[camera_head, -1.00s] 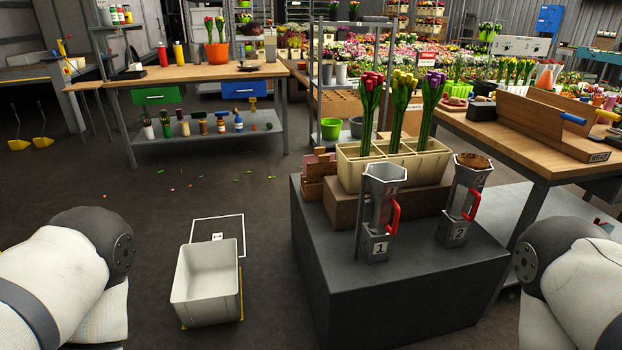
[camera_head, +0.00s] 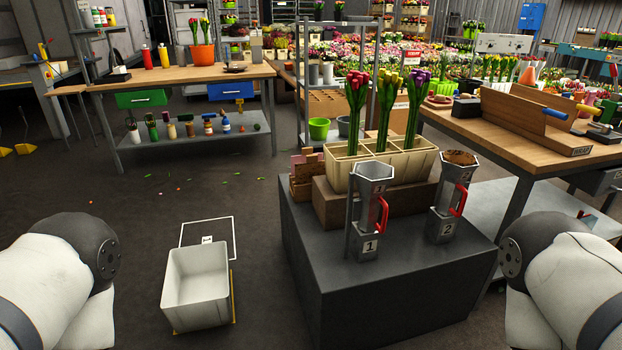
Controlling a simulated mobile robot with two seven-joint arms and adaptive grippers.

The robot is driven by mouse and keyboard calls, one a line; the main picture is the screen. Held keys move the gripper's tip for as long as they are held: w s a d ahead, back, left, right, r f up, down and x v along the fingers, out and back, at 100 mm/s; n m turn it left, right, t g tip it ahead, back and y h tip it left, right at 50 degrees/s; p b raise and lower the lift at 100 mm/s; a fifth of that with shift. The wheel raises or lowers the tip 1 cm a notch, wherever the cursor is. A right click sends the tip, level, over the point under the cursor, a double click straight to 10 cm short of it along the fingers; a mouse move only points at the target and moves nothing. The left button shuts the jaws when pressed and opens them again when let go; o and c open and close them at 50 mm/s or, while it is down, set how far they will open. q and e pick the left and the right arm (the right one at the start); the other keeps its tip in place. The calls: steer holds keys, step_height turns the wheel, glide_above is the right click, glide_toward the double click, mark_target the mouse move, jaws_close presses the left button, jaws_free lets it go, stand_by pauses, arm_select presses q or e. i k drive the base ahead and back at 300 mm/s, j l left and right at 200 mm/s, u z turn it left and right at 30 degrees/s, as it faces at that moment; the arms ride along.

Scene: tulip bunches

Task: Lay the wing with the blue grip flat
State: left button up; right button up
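The wing with the blue grip (camera_head: 523,118) is a brown wooden panel on the wrapping table at the right. It stands tilted up from a wooden base board with a WRAP label (camera_head: 581,151). Its blue grip (camera_head: 556,113) sticks out near the panel's right end. My two arms show only as white links with dark joints at the lower left and lower right. Both grippers are outside the view.
A dark plinth (camera_head: 400,300) stands in front, holding two metal holders, 1 (camera_head: 369,215) and 2 (camera_head: 450,200), and a cream tulip crate (camera_head: 345,178). A white bin (camera_head: 196,290) sits on the floor at left. The wrapping table's wooden top (camera_head: 490,140) has bare room in front.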

mark_target(530, 115)
steer(key=i+l, duration=0.2)
steer(key=l, duration=0.45)
steer(key=i+l+u, duration=0.1)
steer(key=l, duration=0.55)
steer(key=i+l, duration=0.2)
steer(key=l, duration=0.45)
steer(key=i+l+u, duration=0.1)
steer(key=l, duration=0.55)
steer(key=i+l, duration=0.2)
steer(key=l, duration=0.5)
steer(key=i+l+u, duration=0.1)
steer(key=l, duration=0.55)
steer(key=i+l, duration=0.15)
steer(key=l, duration=0.55)
steer(key=i+l+u, duration=0.1)
steer(key=l, duration=0.6)
